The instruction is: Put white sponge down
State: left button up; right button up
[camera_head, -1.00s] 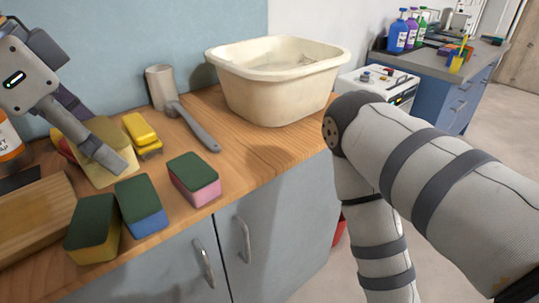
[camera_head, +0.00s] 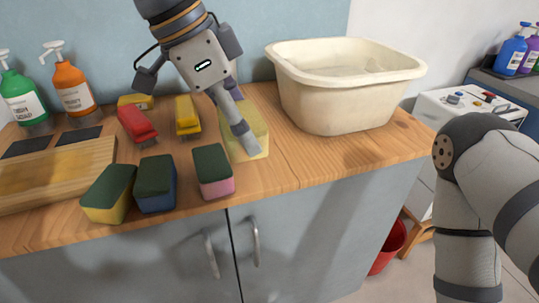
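The white sponge (camera_head: 259,139) shows as a pale, cream-yellow block in the head view, on or just above the wooden counter, right of the pink-and-green sponge (camera_head: 214,170). My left gripper (camera_head: 244,138) points down at it from above, with a grey finger across its front. The gripper looks shut on it, though the far finger is hidden. I cannot tell whether the sponge touches the counter. My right arm shows at the right edge, but its gripper is out of view.
On the wooden counter (camera_head: 330,163) are a cream basin (camera_head: 345,105) at the right, a yellow brush (camera_head: 187,116), a red brush (camera_head: 137,123), green-topped sponges (camera_head: 155,183), a cutting board (camera_head: 55,178) and soap bottles (camera_head: 72,88). Clear counter lies in front of the basin.

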aim_at(238, 104)
pick_arm(q)
jog(key=w+d+f, duration=0.1)
jog(key=f, duration=0.1)
jog(key=w+d+f, duration=0.1)
jog(key=w+f, duration=0.1)
jog(key=w+d+f+b, duration=0.1)
jog(key=f, duration=0.1)
jog(key=shift+w+d, duration=0.1)
jog(key=shift+w, duration=0.1)
jog(key=shift+w+d+f, duration=0.15)
jog(key=shift+f, duration=0.75)
jog(key=shift+w+d+f, duration=0.1)
jog(key=shift+w+f, duration=0.05)
jog(key=shift+f, duration=0.7)
pick_arm(e)
jog(key=shift+s+f+g, duration=0.4)
jog(key=shift+s+f, duration=0.25)
jog(key=shift+s, duration=0.05)
pick_arm(q)
jog(key=shift+f, duration=0.15)
jog(key=o, duration=1)
jog(key=v, duration=1.2)
pick_arm(e)
jog(key=shift+w+r, duration=0.3)
